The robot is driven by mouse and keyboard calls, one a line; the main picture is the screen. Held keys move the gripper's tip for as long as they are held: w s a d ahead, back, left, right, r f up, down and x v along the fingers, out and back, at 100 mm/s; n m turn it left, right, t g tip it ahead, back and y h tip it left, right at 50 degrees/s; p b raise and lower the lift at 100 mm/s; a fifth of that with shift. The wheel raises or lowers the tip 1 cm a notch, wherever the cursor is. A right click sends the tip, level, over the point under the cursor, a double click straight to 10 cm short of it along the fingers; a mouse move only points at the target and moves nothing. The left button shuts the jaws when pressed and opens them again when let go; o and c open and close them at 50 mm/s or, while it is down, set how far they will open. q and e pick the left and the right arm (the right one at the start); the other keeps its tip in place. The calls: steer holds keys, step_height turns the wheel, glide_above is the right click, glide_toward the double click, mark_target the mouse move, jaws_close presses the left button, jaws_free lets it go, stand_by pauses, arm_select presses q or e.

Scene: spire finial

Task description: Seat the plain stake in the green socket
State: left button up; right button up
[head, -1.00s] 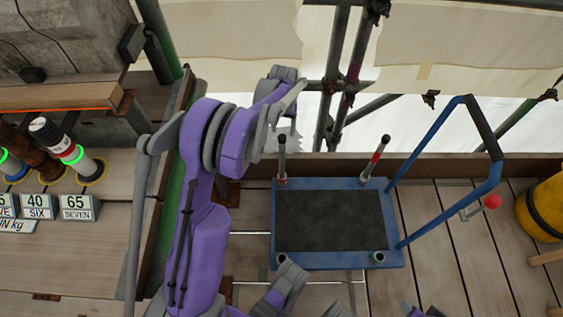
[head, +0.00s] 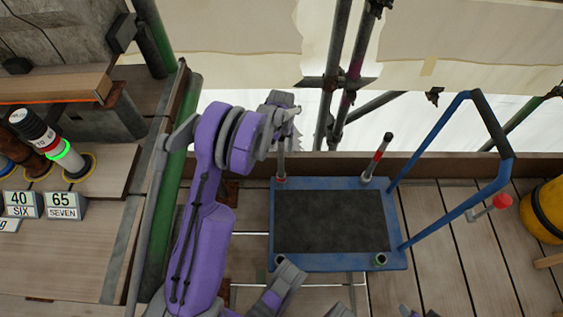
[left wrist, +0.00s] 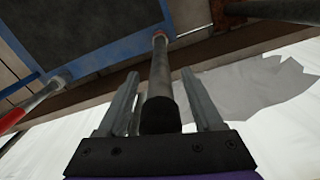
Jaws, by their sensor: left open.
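The plain stake (head: 281,158) is a dark grey rod standing in a red-ringed socket (head: 280,182) at the back left corner of the blue cart (head: 340,263). It also shows in the left wrist view (left wrist: 161,75). My left gripper (head: 287,132) is at the stake's upper end. In the left wrist view its two fingers (left wrist: 159,85) are open, one on each side of the stake, with gaps showing. The green socket (head: 380,260) is at the cart's front right corner and looks empty. My right gripper cannot be made out.
A red-banded stake (head: 377,157) leans at the cart's back right corner. A blue handle frame (head: 452,209) rises on the right. Scaffold poles (head: 339,75) stand behind. A bench with weights (head: 47,142) is at the left. The dark cart mat (head: 330,222) is bare.

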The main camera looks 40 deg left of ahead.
arm_select(q)
steer(key=shift+r, duration=0.1)
jaws_close()
stand_by(1.2)
